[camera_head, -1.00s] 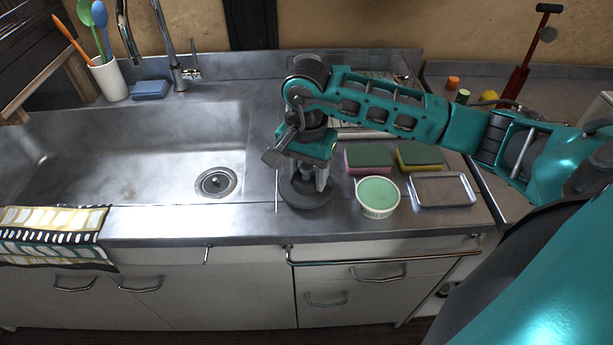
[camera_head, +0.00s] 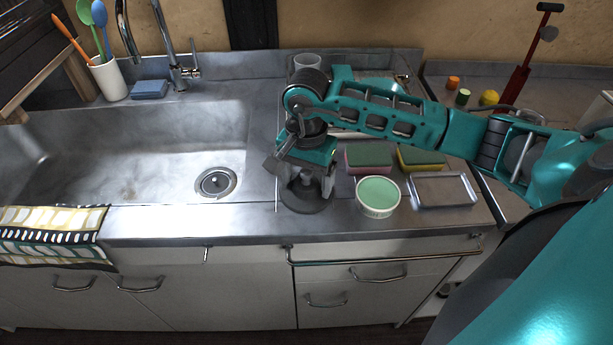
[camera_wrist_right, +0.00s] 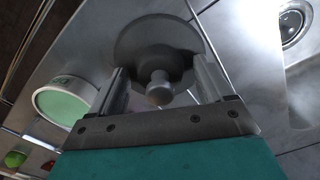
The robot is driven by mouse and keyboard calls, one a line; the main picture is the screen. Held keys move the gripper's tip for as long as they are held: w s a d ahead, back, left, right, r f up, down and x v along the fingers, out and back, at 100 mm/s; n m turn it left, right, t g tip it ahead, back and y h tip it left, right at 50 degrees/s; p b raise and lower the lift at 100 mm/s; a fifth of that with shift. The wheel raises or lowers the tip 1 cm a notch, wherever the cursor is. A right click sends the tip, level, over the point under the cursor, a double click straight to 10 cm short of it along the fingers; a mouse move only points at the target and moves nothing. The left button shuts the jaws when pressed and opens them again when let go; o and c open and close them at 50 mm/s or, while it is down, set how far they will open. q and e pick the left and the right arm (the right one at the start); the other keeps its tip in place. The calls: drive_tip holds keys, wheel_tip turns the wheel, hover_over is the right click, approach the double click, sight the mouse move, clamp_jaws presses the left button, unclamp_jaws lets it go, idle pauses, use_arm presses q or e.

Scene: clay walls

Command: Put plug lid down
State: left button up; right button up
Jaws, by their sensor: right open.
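The plug lid (camera_head: 304,203) is a dark grey disc with a knob on top. It lies flat on the steel counter, right of the sink. My right gripper (camera_head: 307,187) is directly above it, pointing down. In the right wrist view the lid (camera_wrist_right: 150,40) lies beyond the fingers, and its rounded knob (camera_wrist_right: 159,88) stands between the two fingertips of my right gripper (camera_wrist_right: 162,82), with gaps at both sides. The jaws are open and hold nothing. My left gripper is not in view.
A tub with a green top (camera_head: 378,196) stands close right of the lid. Two sponges (camera_head: 368,158) (camera_head: 420,158) and a metal tray (camera_head: 442,190) lie further right. The sink (camera_head: 130,150) with its drain (camera_head: 216,182) is at the left. A glass (camera_head: 307,61) stands behind my arm.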

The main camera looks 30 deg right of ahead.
sight(307, 171)
wheel_tip(307, 171, up, 12)
drive_tip(key=shift+r, duration=0.2)
idle(0.7)
